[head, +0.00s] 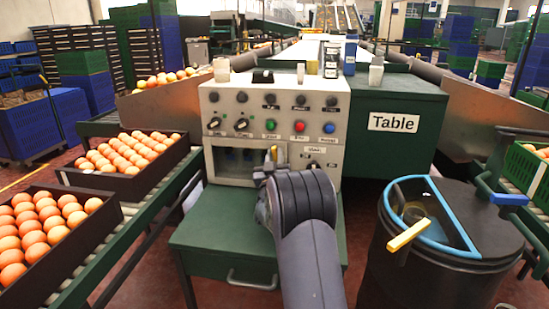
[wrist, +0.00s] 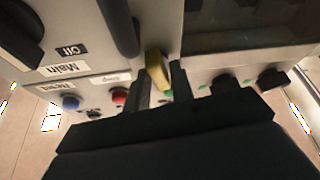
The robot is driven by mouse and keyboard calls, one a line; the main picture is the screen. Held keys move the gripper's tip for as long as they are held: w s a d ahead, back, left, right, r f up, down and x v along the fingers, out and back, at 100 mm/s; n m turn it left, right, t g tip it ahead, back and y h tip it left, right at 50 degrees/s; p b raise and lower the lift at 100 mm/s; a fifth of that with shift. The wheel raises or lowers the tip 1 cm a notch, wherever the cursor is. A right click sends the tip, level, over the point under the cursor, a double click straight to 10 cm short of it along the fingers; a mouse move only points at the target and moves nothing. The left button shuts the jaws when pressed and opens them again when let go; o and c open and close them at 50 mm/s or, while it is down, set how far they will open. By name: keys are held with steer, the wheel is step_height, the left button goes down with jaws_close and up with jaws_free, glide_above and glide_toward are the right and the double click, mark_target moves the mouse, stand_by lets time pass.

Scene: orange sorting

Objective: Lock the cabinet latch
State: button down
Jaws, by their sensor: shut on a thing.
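The cabinet (head: 222,123) is a cream control box with knobs and coloured buttons. Its dark-windowed door (head: 228,160) sits low on the front and also shows in the wrist view (wrist: 250,25). The yellow latch (wrist: 156,66) stands beside the dark window, and a small yellow part of it shows in the head view (head: 281,154). My gripper (wrist: 162,82) is at the latch, with its two dark fingers shut on it, one on each side. In the head view, my gripper (head: 274,156) is mostly hidden by my wrist.
A green table (head: 400,155) stands right of the cabinet, and a dark barrel (head: 490,230) with a blue-rimmed opening stands in front of it. Trays of oranges (head: 130,185) lie on the left conveyor. A green ledge (head: 215,240) juts out below the door. Jars stand on top.

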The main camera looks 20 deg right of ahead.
steer(key=shift+n, duration=0.4)
steer(key=n+y+b, duration=0.2)
steer(key=n+y, duration=0.1)
steer(key=n, duration=0.2)
steer(key=shift+f+t, duration=0.1)
steer(key=shift+t, duration=0.3)
steer(key=n+y+b, duration=0.1)
steer(key=n+y, duration=0.1)
steer(key=n, duration=0.3)
steer(key=n+g+y, duration=0.1)
steer(key=n, duration=0.3)
steer(key=shift+b, duration=0.35)
steer(key=shift+n+g+y, duration=0.5)
steer(key=shift+n+g, duration=0.4)
steer(key=shift+n, duration=1.2)
steer(key=c, duration=1.4)
jaws_free()
steer(key=shift+s, duration=0.15)
